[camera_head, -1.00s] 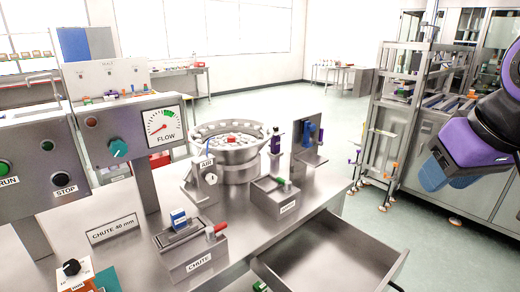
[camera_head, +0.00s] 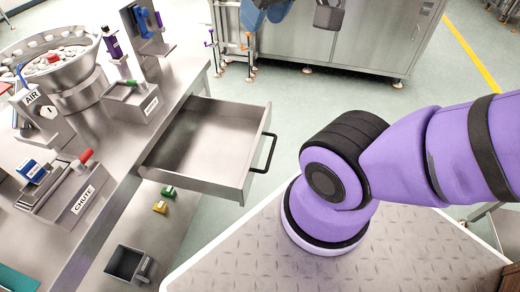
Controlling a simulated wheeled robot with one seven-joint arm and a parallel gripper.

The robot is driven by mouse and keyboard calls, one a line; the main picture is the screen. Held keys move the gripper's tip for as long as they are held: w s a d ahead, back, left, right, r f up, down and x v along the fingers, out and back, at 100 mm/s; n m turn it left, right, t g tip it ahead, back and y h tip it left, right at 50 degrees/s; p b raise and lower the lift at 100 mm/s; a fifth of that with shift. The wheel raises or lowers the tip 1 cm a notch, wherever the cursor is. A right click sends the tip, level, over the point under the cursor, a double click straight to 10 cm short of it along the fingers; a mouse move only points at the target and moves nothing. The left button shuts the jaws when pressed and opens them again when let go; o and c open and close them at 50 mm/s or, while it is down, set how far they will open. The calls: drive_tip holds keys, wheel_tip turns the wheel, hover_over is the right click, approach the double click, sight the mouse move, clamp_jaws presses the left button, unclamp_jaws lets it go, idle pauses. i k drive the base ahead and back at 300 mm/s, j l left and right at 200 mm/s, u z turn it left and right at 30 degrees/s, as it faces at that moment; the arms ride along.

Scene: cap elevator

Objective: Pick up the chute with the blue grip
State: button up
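The chute with the blue grip (camera_head: 31,171) sits at the left, in the metal holder labelled CHUTE (camera_head: 82,200) on the steel bench. A red-tipped handle (camera_head: 86,156) stands on the holder, close to the right of the blue grip. Blue and dark grey parts, apparently the end of my arm, are cut off by the top edge, far from the chute. The fingertips cannot be made out, and I cannot tell whether the gripper is open or shut. Nothing visible touches the chute.
An open, empty-looking drawer (camera_head: 205,178) juts from the bench. Behind the chute stand the AIR unit (camera_head: 38,112), a bowl (camera_head: 82,92), a green-handled holder (camera_head: 135,103) and a stand with another blue piece (camera_head: 141,22). A grey bin (camera_head: 128,264) is below. My purple arm fills the right.

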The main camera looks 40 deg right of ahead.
sight(40, 180)
drive_tip(key=j, duration=1.95)
